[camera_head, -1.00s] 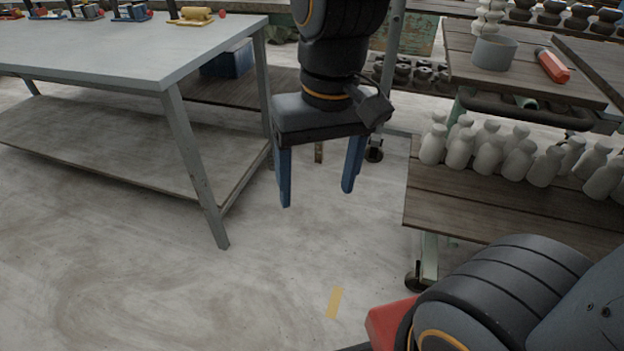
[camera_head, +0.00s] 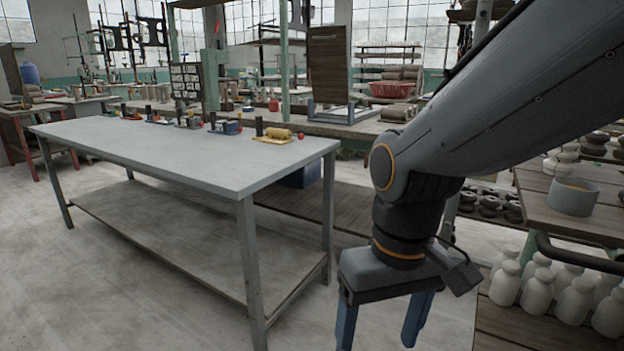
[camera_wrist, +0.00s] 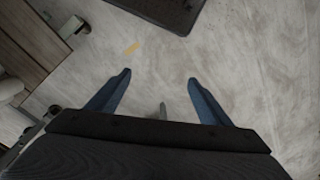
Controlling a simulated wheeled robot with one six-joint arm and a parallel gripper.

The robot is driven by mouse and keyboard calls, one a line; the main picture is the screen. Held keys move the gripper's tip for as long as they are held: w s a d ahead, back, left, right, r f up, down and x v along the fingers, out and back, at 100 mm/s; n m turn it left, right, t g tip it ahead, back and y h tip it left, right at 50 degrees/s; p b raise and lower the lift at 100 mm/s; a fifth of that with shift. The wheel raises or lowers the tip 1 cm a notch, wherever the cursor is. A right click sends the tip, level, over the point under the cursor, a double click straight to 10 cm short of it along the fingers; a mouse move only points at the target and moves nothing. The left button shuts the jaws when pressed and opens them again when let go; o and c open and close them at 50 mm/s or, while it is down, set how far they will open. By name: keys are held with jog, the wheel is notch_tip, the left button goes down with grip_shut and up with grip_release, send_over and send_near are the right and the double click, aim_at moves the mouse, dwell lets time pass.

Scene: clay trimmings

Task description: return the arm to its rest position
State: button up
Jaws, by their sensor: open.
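My gripper (camera_head: 382,325) hangs pointing down at the lower right of the head view, with its two blue fingers spread apart. Nothing is between them. In the wrist view, my gripper (camera_wrist: 160,84) is also open and empty above the pale concrete floor (camera_wrist: 240,60). My arm comes in from the upper right of the head view and bends down at the wrist. The fingertips touch nothing that I can see.
A grey metal table (camera_head: 190,160) stands left of my gripper, with small items along its far edge. A wooden cart (camera_head: 490,325) with white bottles (camera_head: 537,292) and a grey tub (camera_head: 573,196) stands close on the right.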

jog(key=d+r+m+p, duration=0.3)
jog(key=d+r+p, duration=0.6)
jog(key=p, duration=1)
jog(key=shift+d+r+h, duration=0.3)
jog(key=shift+r, duration=0.55)
